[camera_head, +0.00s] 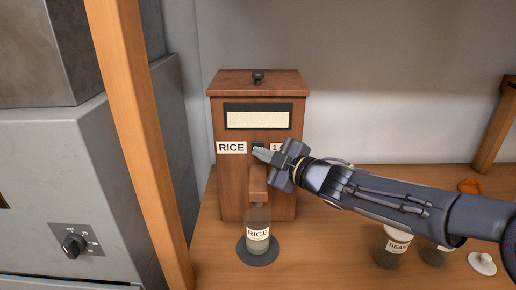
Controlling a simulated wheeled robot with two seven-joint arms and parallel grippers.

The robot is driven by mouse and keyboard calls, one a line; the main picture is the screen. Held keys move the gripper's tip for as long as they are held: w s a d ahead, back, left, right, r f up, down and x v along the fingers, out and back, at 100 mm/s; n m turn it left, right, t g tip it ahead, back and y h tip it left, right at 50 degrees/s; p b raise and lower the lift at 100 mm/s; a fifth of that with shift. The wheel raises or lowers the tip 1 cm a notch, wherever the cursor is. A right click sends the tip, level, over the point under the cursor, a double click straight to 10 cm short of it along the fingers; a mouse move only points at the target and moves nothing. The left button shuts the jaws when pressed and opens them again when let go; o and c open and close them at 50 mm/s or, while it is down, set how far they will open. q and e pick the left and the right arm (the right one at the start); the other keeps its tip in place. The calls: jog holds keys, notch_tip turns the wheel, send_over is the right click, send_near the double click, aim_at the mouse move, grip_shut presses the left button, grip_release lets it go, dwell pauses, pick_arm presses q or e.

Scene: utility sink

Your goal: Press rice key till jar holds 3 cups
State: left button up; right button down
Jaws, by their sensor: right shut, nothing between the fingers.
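The wooden rice dispenser (232,185) stands on the wooden shelf, with a window showing pale grain and a RICE label (231,147). A label beginning with "1" (275,147) is partly hidden by my right gripper. The dark rice key (258,146) sits between the labels. My right gripper (256,153) is shut, its tips at or just in front of the key; I cannot tell whether they touch. A glass jar labelled RICE (257,233) stands upright under the spout (258,184) on a dark round base (258,253). Pale contents show low in the jar. My left gripper is out of view.
A jar labelled BEANS (397,247) and another jar (434,256) stand to the right, partly under my right arm. A white lid-like piece (482,263) and an orange item (469,186) lie farther right. A wooden post (140,130) and grey cabinet (75,190) bound the left.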

jog(key=shift+s, duration=0.1)
jog(key=shift+s+b, duration=0.35)
jog(key=shift+s, duration=0.35)
jog(key=shift+s+f, duration=0.1)
jog(key=shift+s, duration=0.3)
jog(key=shift+s+b, duration=0.9)
jog(key=shift+s, duration=1.2)
